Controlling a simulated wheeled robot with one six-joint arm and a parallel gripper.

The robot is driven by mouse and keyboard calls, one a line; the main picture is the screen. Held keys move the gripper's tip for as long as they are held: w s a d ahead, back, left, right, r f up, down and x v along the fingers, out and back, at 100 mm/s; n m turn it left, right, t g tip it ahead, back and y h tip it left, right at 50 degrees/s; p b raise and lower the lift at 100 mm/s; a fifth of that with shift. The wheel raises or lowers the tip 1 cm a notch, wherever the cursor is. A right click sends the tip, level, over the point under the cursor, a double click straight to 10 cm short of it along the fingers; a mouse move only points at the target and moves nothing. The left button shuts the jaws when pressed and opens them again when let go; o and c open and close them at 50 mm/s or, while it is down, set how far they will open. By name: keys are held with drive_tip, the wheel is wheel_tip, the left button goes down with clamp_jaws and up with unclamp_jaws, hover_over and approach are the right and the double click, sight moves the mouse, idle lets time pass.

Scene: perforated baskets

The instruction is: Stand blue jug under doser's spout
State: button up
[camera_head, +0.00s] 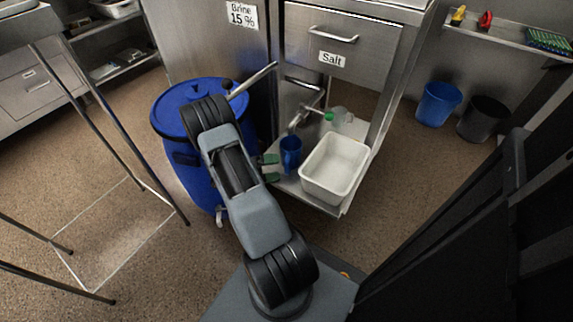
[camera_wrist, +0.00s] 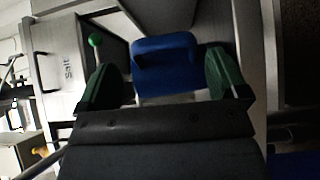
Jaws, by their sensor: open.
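The blue jug (camera_head: 290,153) stands upright on the low metal shelf beneath the Salt unit (camera_head: 320,40). A metal spout-like pipe (camera_head: 304,116) with a green knob (camera_head: 329,116) juts out above the shelf, and the jug is below and slightly left of it. My gripper (camera_head: 271,168) is open at the jug's left side, its green fingertips close to it. In the wrist view the jug (camera_wrist: 165,65) shows between the two spread green fingers. I cannot tell whether either finger touches it. The jug's far side is hidden.
A white tub (camera_head: 335,167) stands right of the jug on the same shelf, with a small clear container (camera_head: 343,117) behind it. A lidded blue barrel (camera_head: 185,100) stands close left, partly behind my arm. Blue (camera_head: 438,103) and black (camera_head: 483,119) bins stand at the right.

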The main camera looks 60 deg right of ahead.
drive_tip(key=p+v, duration=0.1)
drive_tip(key=v, duration=0.5)
drive_tip(key=s+a+r+n+t+y, duration=0.1)
drive_tip(key=a+r+n+t+y, duration=0.3)
drive_tip(key=a, duration=0.8)
drive_tip(key=s+a+r+n+t+y, duration=0.1)
drive_tip(key=a+r+n+t+y, duration=0.4)
drive_tip(key=a+r+t+y, duration=0.3)
drive_tip(key=shift+a+r+n+t, duration=0.3)
drive_tip(key=shift+a+r+t, duration=2.05)
drive_tip(key=shift+r, duration=1.35)
drive_tip(key=shift+s+a+g, duration=0.1)
drive_tip(key=shift+a+g, duration=0.25)
